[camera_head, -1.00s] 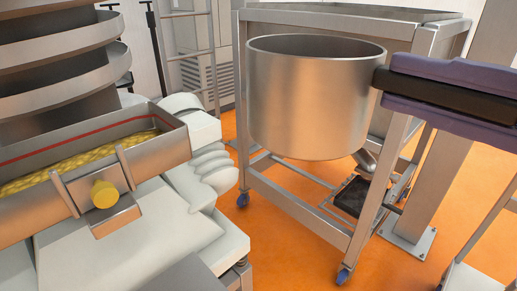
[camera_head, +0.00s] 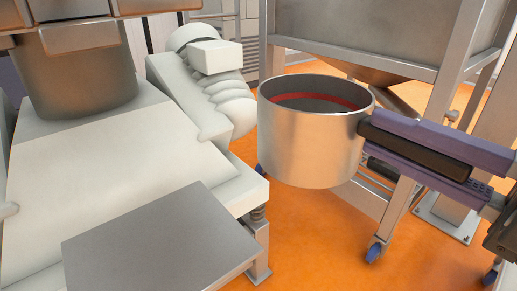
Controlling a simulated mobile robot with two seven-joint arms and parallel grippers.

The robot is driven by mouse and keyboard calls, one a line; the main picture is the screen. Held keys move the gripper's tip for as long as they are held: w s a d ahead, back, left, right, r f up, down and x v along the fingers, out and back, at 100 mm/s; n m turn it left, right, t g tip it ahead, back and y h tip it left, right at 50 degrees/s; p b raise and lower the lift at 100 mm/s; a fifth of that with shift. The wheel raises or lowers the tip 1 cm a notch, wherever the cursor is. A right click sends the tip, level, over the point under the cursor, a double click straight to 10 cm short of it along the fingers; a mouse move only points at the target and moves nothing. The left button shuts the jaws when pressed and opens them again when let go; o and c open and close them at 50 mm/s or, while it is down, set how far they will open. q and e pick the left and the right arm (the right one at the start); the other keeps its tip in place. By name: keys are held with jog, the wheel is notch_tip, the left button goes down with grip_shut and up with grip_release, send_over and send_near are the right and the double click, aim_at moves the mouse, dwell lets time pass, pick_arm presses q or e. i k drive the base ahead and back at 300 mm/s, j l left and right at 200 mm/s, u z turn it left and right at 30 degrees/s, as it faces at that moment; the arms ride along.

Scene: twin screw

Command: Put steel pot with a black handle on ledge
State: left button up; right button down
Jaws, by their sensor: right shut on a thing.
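The steel pot (camera_head: 308,145) hangs upright in the air right of centre, its open top towards me. A dark red band shows inside it below the rim. My right gripper (camera_head: 368,129) comes in from the right, its purple fingers shut on the pot's black handle (camera_head: 425,152), which shows between them. A flat grey metal plate (camera_head: 160,242) at the lower left, which looks like the ledge, is bare. The pot is beyond it to the right and apart from it. My left gripper is not in view.
A white machine body (camera_head: 100,170) with a ribbed white part (camera_head: 222,95) fills the left. A steel hopper on a wheeled frame (camera_head: 360,45) stands behind the pot, close to it in the picture. Orange floor (camera_head: 310,235) shows below the pot.

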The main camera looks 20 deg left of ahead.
aim_at(163, 260)
jog(key=j, duration=0.65)
jog(key=k+j, duration=0.15)
jog(key=j, duration=0.45)
